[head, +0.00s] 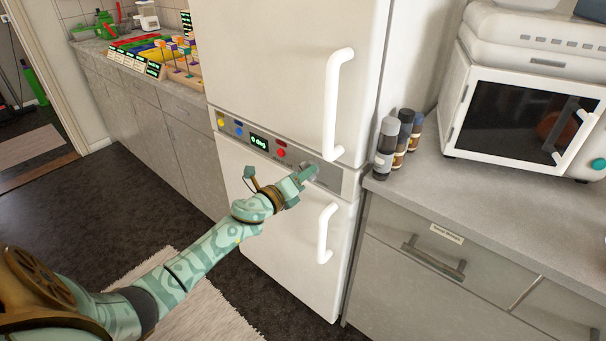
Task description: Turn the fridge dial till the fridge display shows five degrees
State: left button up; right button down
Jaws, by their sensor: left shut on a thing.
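The white fridge (280,85) stands in the middle of the head view, with a control strip (345,182) between its upper and lower doors. The fridge display (259,142) is a small dark panel with green text. It looks like "0 deg", but the digit is small and hard to read. My left gripper (307,174) reaches in from the lower left and is shut at the right part of the strip, on the fridge dial (314,170). The fingers hide most of the dial, so its pointer direction cannot be seen. My right gripper is not in view.
Blue and yellow buttons and red ones (281,153) sit on the strip beside the display. An upper door handle (337,105) and a lower door handle (326,232) stick out near my gripper. Bottles (385,148) and a microwave (520,125) stand on the right counter.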

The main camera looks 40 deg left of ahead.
pick_arm(q)
jog(key=shift+r+n+p, duration=0.1)
jog(key=shift+n+p, duration=1.05)
jog(key=shift+n, duration=2.15)
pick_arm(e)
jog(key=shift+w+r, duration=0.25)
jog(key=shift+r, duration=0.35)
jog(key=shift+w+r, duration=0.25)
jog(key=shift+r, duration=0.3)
pick_arm(q)
jog(key=o, duration=0.7)
jog(key=s+p, duration=0.1)
jog(key=s, duration=0.4)
jog(key=s+a+p, duration=0.1)
jog(key=s, duration=0.5)
jog(key=s+p, duration=0.1)
jog(key=s, duration=0.4)
jog(key=shift+s+a, duration=0.15)
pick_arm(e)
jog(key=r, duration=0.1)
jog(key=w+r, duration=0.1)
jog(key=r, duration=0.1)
